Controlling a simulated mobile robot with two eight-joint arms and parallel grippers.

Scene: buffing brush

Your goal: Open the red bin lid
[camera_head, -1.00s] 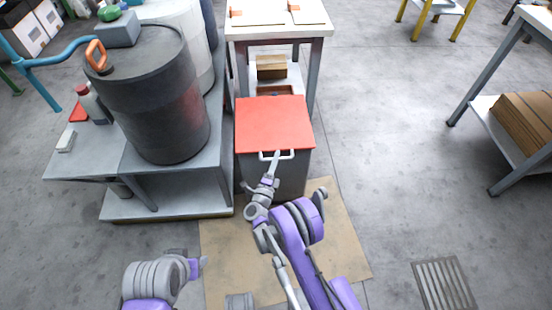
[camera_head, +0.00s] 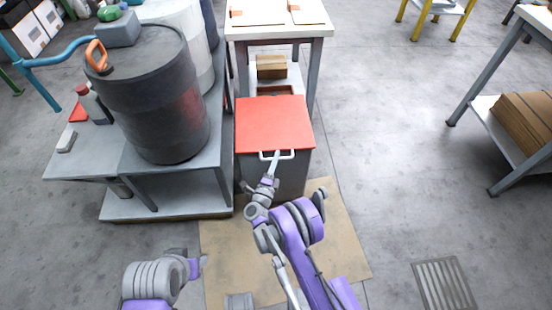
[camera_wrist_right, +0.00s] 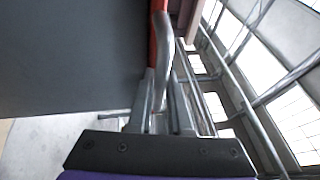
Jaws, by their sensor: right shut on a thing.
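The red bin lid (camera_head: 274,124) lies flat and closed on the dark grey bin (camera_head: 292,178) in the middle of the head view. A pale handle (camera_head: 285,154) sticks out at its front edge. My right gripper (camera_head: 276,156) is at that handle. In the right wrist view the handle (camera_wrist_right: 163,62) runs down between the fingers of the right gripper (camera_wrist_right: 160,105), which is shut on it. The lid's red edge (camera_wrist_right: 153,45) and the bin's dark wall (camera_wrist_right: 75,60) show beside it. My left arm shows at the bottom left of the head view; its fingertips cannot be made out.
A dark drum (camera_head: 150,95) stands on a grey platform (camera_head: 180,205) left of the bin. A white-topped table (camera_head: 280,32) stands behind the bin. A cardboard mat (camera_head: 225,255) lies in front. The floor to the right (camera_head: 390,150) is clear.

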